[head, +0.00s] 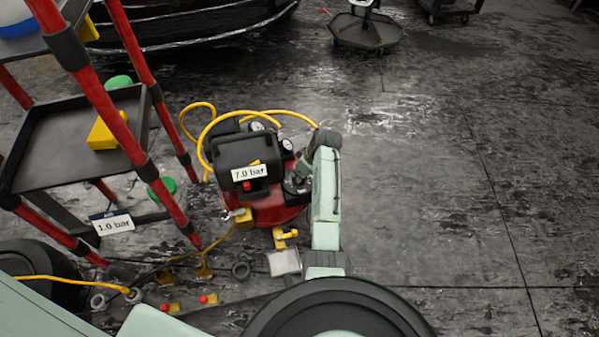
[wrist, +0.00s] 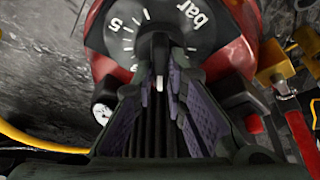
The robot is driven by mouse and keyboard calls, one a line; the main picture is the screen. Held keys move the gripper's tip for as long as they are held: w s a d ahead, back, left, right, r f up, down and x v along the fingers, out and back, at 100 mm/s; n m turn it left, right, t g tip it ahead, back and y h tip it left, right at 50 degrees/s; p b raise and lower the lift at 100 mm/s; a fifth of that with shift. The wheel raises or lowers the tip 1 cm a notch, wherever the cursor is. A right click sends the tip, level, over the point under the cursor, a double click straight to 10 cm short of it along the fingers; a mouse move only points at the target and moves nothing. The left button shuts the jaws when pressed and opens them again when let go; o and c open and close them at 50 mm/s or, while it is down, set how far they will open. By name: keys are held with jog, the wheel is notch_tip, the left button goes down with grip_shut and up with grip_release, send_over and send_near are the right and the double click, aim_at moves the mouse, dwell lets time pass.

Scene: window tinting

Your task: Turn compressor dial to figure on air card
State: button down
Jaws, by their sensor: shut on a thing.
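The red and black compressor (head: 275,208) stands on the floor, with a white label reading "7.0 bar" (head: 250,172) on it. The air card (head: 113,223), marked "1.0 bar", hangs at the lower part of the red-posted cart. In the wrist view the dark compressor dial (wrist: 125,43) shows a white scale with a "5" and the word "bar". My gripper (wrist: 165,62) is shut on the dial's central grip, and a small white mark shows between the fingers. The fingers hide the lower part of the scale. In the head view my gripper (head: 297,182) is at the compressor's right side, partly hidden by my arm.
The red-posted cart (head: 130,55) with dark shelves stands close on the left. A yellow hose (head: 200,105) loops over the compressor. Yellow fittings (head: 284,237) and small parts lie on the floor in front. The floor to the right is clear.

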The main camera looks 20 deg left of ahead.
jog(key=shift+n, duration=0.3)
jog(key=n+b, duration=0.1)
jog(key=n+g+b, duration=0.1)
jog(key=n+b, duration=0.1)
jog(key=shift+w+f+g, duration=0.15)
jog(key=shift+g, duration=0.15)
jog(key=shift+n+g+b, duration=0.7)
jog(key=shift+n+b, duration=0.8)
jog(key=shift+n, duration=0.6)
jog(key=c, duration=1.6)
grip_release()
jog(key=shift+r, duration=0.25)
jog(key=v, duration=1.2)
